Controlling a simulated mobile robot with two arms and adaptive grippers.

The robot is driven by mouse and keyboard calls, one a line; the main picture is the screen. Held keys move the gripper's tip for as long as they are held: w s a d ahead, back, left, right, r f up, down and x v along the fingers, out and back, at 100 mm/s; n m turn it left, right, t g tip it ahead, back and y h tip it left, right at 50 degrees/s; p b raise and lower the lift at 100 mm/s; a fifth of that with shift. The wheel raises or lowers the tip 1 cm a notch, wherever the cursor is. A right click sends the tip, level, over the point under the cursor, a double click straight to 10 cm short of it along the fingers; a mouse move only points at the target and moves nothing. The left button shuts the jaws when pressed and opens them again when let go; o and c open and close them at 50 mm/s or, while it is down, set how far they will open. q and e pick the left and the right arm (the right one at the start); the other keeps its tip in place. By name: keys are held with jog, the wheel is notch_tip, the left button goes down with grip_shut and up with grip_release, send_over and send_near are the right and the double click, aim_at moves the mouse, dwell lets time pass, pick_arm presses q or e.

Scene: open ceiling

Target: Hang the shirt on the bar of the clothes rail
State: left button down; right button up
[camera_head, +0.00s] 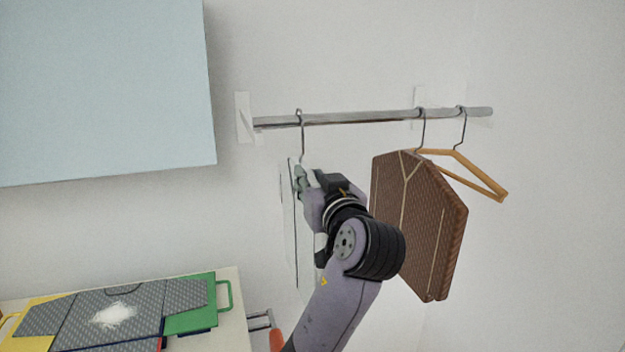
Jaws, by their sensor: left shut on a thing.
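The shirt (290,235) is thin and white with dark edge lines, seen nearly edge-on against the white wall. It hangs upright from a hanger with a grey wire hook (301,140). The hook's top meets the left part of the metal bar (350,118) in the picture; I cannot tell whether it rests on it. My left gripper (302,180) is shut on the shirt near its top, just below the hook. My gripper and arm hide part of the shirt. My right gripper is not in view.
A brown garment (420,215) and an empty wooden hanger (470,170) hang on the bar's right part. A pale blue panel (100,90) fills the upper left. A table (236,310) with a folded grey garment (110,315) and coloured boards stands lower left.

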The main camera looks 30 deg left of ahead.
pick_arm(q)
jog(key=c, duration=1.3)
grip_release()
jog(key=shift+s+d, duration=0.1)
jog(key=v, duration=1.1)
jog(key=shift+s+d, duration=0.25)
jog(key=shift+d, duration=0.1)
